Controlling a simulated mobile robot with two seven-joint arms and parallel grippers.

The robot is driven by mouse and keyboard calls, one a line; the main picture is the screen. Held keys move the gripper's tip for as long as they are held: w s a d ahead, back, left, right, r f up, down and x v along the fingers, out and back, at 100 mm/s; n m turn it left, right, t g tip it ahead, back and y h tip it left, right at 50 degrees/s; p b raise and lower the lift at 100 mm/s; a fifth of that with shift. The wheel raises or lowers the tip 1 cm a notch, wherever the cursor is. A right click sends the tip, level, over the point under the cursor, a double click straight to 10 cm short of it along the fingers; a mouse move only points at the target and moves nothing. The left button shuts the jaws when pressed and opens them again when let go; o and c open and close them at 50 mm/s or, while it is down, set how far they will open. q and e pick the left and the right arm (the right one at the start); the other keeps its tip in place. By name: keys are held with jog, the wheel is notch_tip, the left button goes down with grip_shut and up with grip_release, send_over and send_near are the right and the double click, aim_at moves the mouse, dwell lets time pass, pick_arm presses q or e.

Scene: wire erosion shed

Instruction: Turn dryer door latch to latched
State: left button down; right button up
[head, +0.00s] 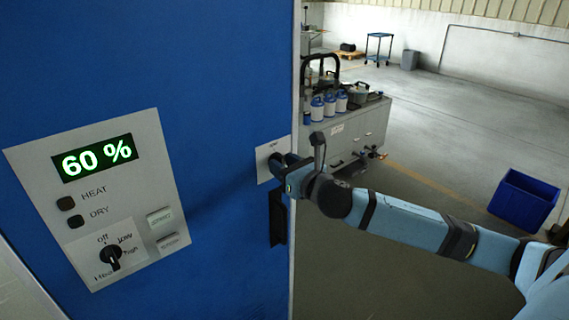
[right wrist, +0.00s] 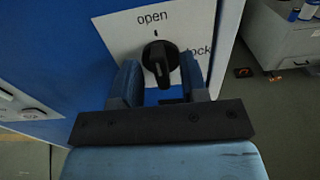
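The dryer door latch is a black rotary knob (right wrist: 160,58) on a white plate on the blue dryer door (head: 225,75). In the right wrist view the plate reads "open" above the knob and "lock" to its right. The knob stands nearly upright, its upper end toward the tick under "open". My right gripper (right wrist: 161,84) is open, with one finger on each side of the knob and a visible gap on both sides. In the head view my right gripper (head: 283,164) is at the plate (head: 264,151) and hides most of the knob. My left gripper is not in view.
A control panel (head: 97,198) with a 60 % display and a selector dial is left on the blue front. A black handle (head: 277,218) is below the latch. A grey cabinet (head: 362,125) with bottles stands behind; a blue bin (head: 525,203) is on the floor at right.

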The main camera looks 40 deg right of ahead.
jog(key=shift+c, duration=0.2)
grip_shut()
jog(key=shift+m, duration=0.4)
jog(key=m+p, duration=0.1)
jog(key=m, duration=0.2)
jog(key=shift+d+r+m, duration=0.1)
jog(key=shift+d+m, duration=0.05)
jog(key=shift+m, duration=0.15)
jog(key=m+p, duration=0.2)
jog(key=m, duration=0.4)
jog(key=m+p, duration=0.2)
jog(key=m, duration=0.5)
jog(key=shift+d+f+m, duration=0.15)
jog(key=shift+f+m, duration=0.05)
jog(key=shift+m, duration=0.1)
